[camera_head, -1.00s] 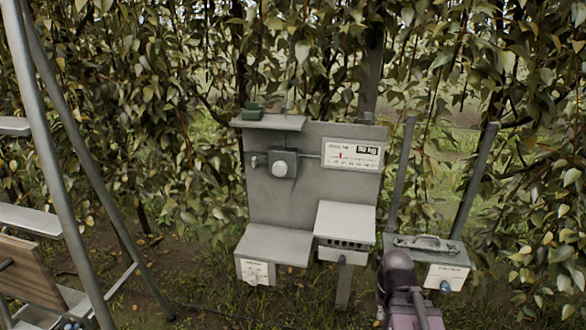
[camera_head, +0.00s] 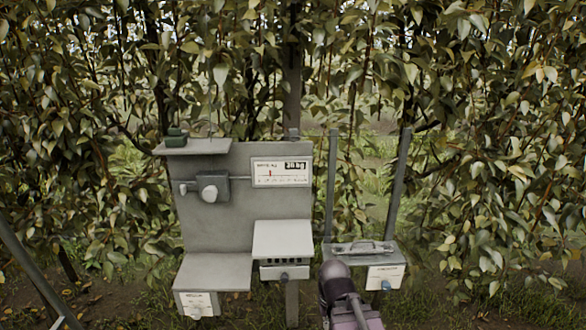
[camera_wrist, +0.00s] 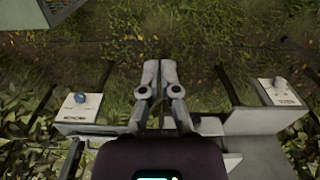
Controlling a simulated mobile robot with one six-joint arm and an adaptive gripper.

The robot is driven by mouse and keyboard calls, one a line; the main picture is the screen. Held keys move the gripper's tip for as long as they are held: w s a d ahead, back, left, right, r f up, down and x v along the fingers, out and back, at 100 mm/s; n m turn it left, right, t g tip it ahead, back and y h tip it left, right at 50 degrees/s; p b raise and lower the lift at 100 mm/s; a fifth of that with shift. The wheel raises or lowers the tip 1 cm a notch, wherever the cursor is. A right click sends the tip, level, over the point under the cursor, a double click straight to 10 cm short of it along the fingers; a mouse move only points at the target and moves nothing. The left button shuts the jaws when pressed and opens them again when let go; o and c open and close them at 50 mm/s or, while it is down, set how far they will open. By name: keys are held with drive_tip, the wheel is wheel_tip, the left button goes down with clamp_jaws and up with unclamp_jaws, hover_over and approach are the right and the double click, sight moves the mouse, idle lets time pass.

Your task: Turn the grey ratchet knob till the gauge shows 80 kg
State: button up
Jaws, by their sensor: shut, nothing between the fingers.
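The grey ratchet knob (camera_head: 209,188) is a pale round cap on a dark grey box, at the upper left of a grey panel (camera_head: 215,235). A thin rod runs from the box to the white gauge (camera_head: 281,171). The gauge's red pointer stands in the left part of its scale; its digits are too blurred to read surely. In the wrist view my gripper (camera_wrist: 159,64) is shut and empty, over grassy ground. In the head view my dark arm is at the lower middle, below and right of the knob, and the fingers are hidden.
A pale box (camera_head: 283,240) and a lower grey shelf (camera_head: 215,272) jut from the panel. A box with a handle and blue knob (camera_head: 385,285) stands at right between posts. Leaves fill the back.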

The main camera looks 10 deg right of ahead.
drive_tip(key=o, duration=0.7)
drive_tip(key=shift+w, duration=0.3)
drive_tip(key=shift+c, duration=0.2)
drive_tip(key=o, duration=0.5)
drive_tip(key=shift+w+r+n+t+h, duration=0.1)
drive_tip(key=shift+w+n+t+h, duration=0.45)
drive_tip(key=shift+w, duration=0.65)
drive_tip(key=shift+o, duration=0.2)
drive_tip(key=w+a+r+n+t+h, duration=0.25)
drive_tip(key=w+n+h, duration=0.2)
drive_tip(key=w, duration=0.45)
drive_tip(key=n+t+y, duration=0.5)
drive_tip(key=n+t, duration=0.9)
drive_tip(key=n, duration=0.8)
approach(210, 196)
drive_tip(key=s, duration=0.2)
drive_tip(key=shift+s+a+f, duration=0.1)
drive_tip(key=shift+s+a, duration=0.05)
drive_tip(key=shift+a, duration=0.15)
drive_tip(key=w, duration=1.3)
drive_tip(key=shift+w+d, duration=0.4)
